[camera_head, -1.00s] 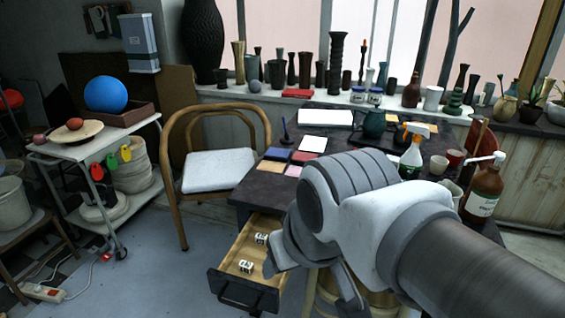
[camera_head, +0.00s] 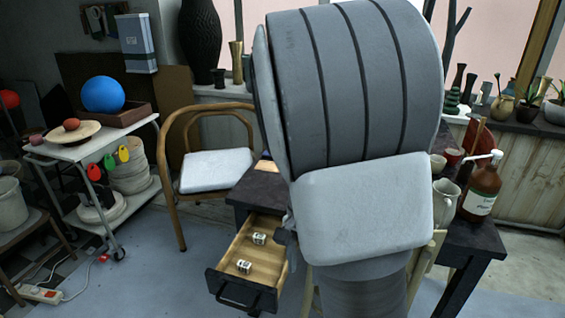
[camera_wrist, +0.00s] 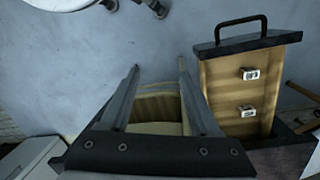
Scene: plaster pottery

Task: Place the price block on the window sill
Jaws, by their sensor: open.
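Two small white blocks with dark markings lie in the open wooden drawer (camera_head: 230,284). One block (camera_head: 245,266) is nearer the drawer front and the other block (camera_head: 259,238) is deeper in. Both also show in the wrist view, one block (camera_wrist: 250,74) above the other block (camera_wrist: 246,111); I cannot tell which is the price block. My gripper (camera_wrist: 158,72) is open and empty, left of the drawer in the wrist view. In the head view my arm hides the gripper and most of the table. The window sill (camera_head: 222,92) shows at the left and right of my arm.
A dark vase (camera_head: 202,40) and a brass vase (camera_head: 237,62) stand on the sill's left part; small pots and plants crowd its right. A chair (camera_head: 215,168) and a trolley (camera_head: 88,150) stand left of the table. A brown bottle (camera_head: 484,187) stands at the table's right.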

